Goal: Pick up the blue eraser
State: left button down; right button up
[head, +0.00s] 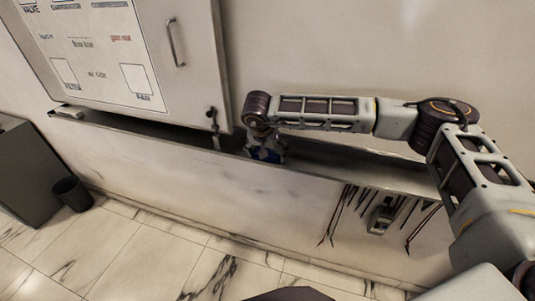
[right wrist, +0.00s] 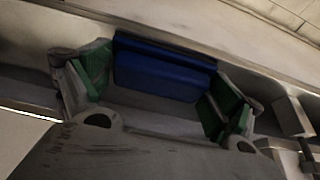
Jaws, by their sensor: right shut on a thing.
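The blue eraser (right wrist: 165,70) lies between the two green-padded fingers of my right gripper (right wrist: 155,88) in the right wrist view, with a finger at each end of it. My right gripper is shut on it. In the head view my right gripper (head: 265,154) points down at the long narrow ledge (head: 318,168) along the wall, with a little blue showing at its fingers. I cannot tell whether the eraser touches the ledge. My left gripper is in neither view.
A cabinet door with a printed sheet (head: 95,45) and a handle (head: 176,42) stands left of my right arm. A small black fitting (head: 212,118) is close left of the gripper. Cables and a meter (head: 381,219) hang below the ledge. A dark bin (head: 72,194) stands on the floor.

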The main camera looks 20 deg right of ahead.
jog(key=shift+r, duration=0.15)
notch_tip(320, 180, up, 8)
jog(key=shift+b, duration=1.05)
jog(key=shift+r, duration=0.9)
